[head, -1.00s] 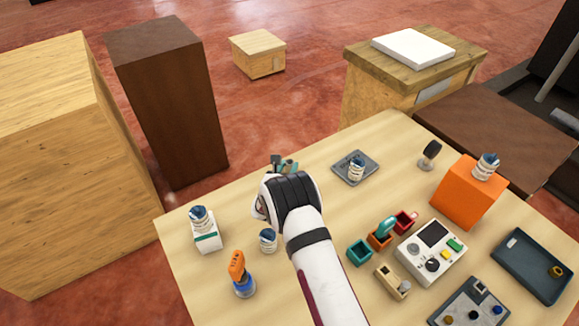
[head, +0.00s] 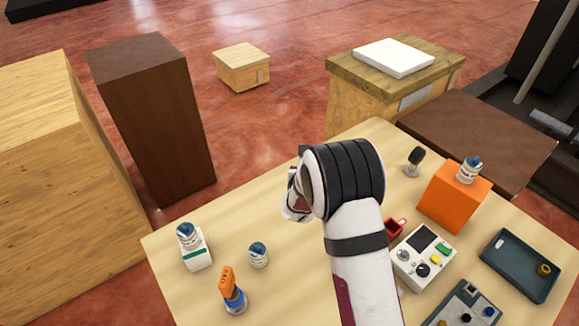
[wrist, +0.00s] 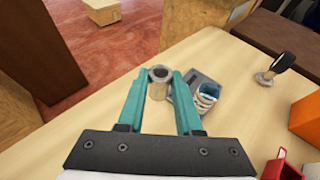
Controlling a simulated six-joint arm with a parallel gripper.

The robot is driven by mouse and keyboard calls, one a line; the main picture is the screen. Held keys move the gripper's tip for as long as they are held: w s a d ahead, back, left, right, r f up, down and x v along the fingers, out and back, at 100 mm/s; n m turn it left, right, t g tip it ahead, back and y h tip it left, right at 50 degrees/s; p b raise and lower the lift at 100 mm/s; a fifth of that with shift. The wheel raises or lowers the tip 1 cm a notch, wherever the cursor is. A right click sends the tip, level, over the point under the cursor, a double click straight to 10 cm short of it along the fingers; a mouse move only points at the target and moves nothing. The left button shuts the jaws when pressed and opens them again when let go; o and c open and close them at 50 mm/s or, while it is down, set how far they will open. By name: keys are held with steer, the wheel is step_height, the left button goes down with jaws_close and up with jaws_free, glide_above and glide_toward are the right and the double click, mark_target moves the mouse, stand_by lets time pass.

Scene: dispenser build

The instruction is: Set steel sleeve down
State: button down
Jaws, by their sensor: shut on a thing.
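The steel sleeve (wrist: 158,88), a short grey hollow cylinder, is upright between the teal fingers of my gripper (wrist: 161,75) in the wrist view. My gripper is shut on it. I cannot tell whether the sleeve's bottom touches the table (wrist: 85,100). In the head view my own arm hides the fingers and the sleeve.
A grey tray (wrist: 203,78) with a blue-and-white jar (wrist: 207,97) stands close to the right finger. A dark-headed stand (head: 414,160) and an orange block (head: 453,198) are farther right. A red bin (wrist: 281,170) is at lower right. The table left of the sleeve is clear.

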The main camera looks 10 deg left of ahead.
steer(key=s+d+r+m+h, duration=0.15)
steer(key=d+r, duration=0.25)
steer(key=r, duration=0.5)
steer(key=s+d+r+m+h, duration=0.1)
steer(key=s+d+r+h, duration=0.15)
steer(key=d+r, duration=0.45)
steer(key=s+d+r, duration=0.2)
steer(key=s+r, duration=1.1)
steer(key=s+d+f+m+g+h, duration=0.1)
steer(key=d+f+m+g+h, duration=0.15)
steer(key=f, duration=0.55)
steer(key=d+f+m+g+h, duration=0.1)
steer(key=f+m+g+h, duration=0.2)
steer(key=f, duration=0.5)
steer(key=s+d+f+m+g+h, duration=0.4)
steer(key=s+f+m+g, duration=0.2)
steer(key=s+f+m, duration=0.3)
steer(key=shift+n+y, duration=0.35)
steer(key=shift+n, duration=0.15)
steer(key=w+a+f, duration=0.2)
steer(key=a, duration=0.1)
steer(key=w+a+f, duration=0.2)
steer(key=a+f, duration=0.1)
steer(key=w+a+f, duration=0.2)
steer(key=a+f, duration=0.1)
steer(key=shift+a+f, duration=0.1)
steer(key=shift+a, duration=0.1)
steer(key=f, duration=0.4)
steer(key=shift+w+a, duration=0.1)
steer(key=shift+a, duration=0.1)
